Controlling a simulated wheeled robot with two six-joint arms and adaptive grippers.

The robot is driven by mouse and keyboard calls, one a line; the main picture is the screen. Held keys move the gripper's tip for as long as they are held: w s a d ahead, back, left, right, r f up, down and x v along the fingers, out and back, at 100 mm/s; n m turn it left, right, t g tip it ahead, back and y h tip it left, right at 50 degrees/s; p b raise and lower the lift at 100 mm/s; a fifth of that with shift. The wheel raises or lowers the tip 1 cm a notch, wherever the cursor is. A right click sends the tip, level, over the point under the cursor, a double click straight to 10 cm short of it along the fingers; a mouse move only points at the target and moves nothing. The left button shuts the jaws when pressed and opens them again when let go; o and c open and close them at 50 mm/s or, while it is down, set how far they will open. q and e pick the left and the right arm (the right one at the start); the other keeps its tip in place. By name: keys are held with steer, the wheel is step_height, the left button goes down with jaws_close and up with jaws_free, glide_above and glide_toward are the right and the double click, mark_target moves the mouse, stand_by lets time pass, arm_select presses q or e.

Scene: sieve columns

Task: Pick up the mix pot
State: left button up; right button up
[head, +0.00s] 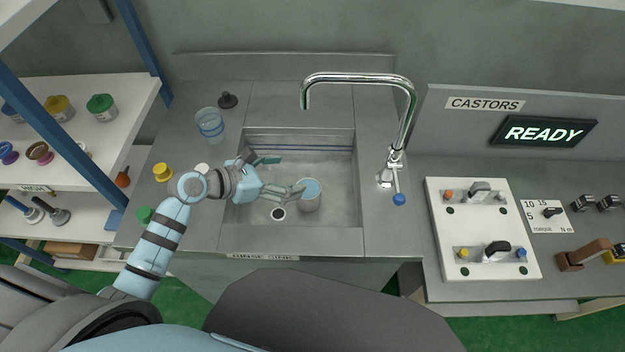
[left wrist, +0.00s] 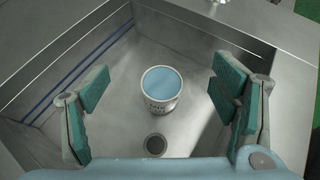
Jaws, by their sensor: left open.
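The mix pot (head: 309,196) is a small pale cylinder with light blue contents, standing upright in the sink basin. In the left wrist view the pot (left wrist: 160,101) shows dark lettering on its side, too small to read. It sits between and beyond the spread fingers. My left gripper (head: 282,175) is open and empty, reaching into the sink from the left, close to the pot. No contact with the pot is visible. My right gripper is out of view.
The steel sink (head: 340,235) has raised walls and a drain hole (head: 278,214) near the pot. A tall chrome tap (head: 395,160) stands on the right. A clear blue container (head: 210,124) and a yellow pot (head: 162,172) stand left. A white panel (head: 470,240) lies right.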

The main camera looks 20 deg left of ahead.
mark_target(318, 188)
arm_select(q)
steer(key=f+b, duration=0.1)
steer(key=f, duration=0.1)
steer(key=f+b, duration=0.1)
steer(key=f, duration=0.2)
steer(key=s+f+b, duration=0.1)
steer(key=f, duration=0.1)
steer(key=shift+f+b, duration=0.25)
steer(key=shift+b, duration=0.15)
steer(key=shift+w+d+f, duration=0.1)
steer(key=shift+w+f, duration=0.05)
steer(key=shift+f, duration=0.1)
steer(key=b+x, duration=0.2)
steer(key=x, duration=0.4)
steer(key=shift+w+f, duration=0.15)
steer(key=shift+w, duration=0.2)
steer(key=shift+w+d+f, duration=0.1)
steer(key=shift+w+d, duration=0.1)
steer(key=shift+d, duration=0.1)
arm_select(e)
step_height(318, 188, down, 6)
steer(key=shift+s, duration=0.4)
arm_select(q)
steer(key=c, duration=1.5)
steer(key=shift+c, duration=0.5)
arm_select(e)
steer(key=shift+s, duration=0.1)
